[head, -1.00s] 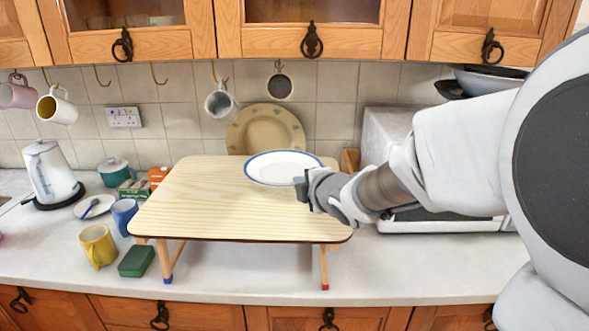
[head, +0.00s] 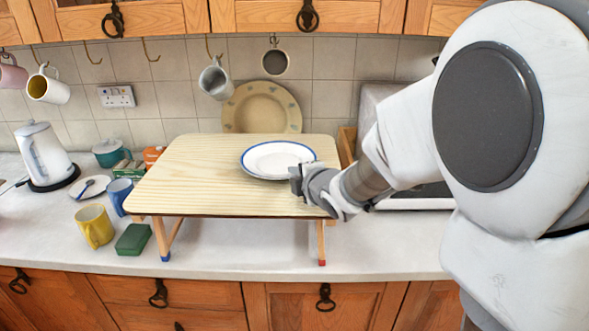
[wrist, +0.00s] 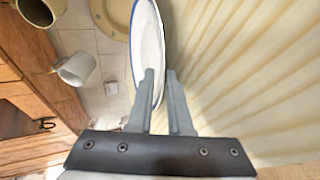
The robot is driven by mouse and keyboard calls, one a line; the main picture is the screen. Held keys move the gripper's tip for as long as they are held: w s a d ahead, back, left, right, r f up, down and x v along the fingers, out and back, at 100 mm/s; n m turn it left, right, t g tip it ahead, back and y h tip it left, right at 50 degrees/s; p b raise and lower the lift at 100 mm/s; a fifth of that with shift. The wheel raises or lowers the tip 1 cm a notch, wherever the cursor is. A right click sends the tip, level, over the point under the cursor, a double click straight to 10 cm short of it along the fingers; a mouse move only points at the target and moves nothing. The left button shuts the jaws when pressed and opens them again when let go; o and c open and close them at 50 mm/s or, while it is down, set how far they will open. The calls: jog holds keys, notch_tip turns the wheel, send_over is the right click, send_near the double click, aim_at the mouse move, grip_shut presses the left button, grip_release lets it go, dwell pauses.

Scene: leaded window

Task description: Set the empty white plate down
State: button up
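The white plate (head: 278,157) with a blue rim is level over the right rear part of the small wooden table (head: 195,180). It sits low at the tabletop; I cannot tell whether it touches. Its face is empty. My gripper (head: 297,180) is at the plate's right front edge. In the wrist view the plate (wrist: 149,40) shows nearly edge-on, and its rim runs between the two narrow-set fingers of my gripper (wrist: 160,75). The gripper appears shut on the rim. The fingers partly hide the rim's near end.
A yellow mug (head: 95,226), a blue mug (head: 119,192), a green sponge (head: 133,239) and a kettle (head: 44,155) stand left of the table. A beige plate (head: 262,106) leans on the wall behind. Mugs hang above. The table's left half is clear.

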jog(key=shift+r, duration=0.15)
jog(key=s+d+r+m+g+h+p, duration=0.1)
jog(key=s+d+r+m+h, duration=0.15)
jog(key=s+d+m, duration=0.5)
jog(key=s+d+r+m+g+h, duration=0.1)
jog(key=s+d+r+m+h, duration=0.25)
jog(key=s, duration=0.65)
jog(key=s+d+f+m+g+y, duration=0.1)
jog(key=s+m+g, duration=0.4)
jog(key=s+m, duration=0.6)
jog(key=shift+s+d+f, duration=0.2)
jog(key=shift+s+f, duration=0.4)
jog(key=shift+s, duration=0.65)
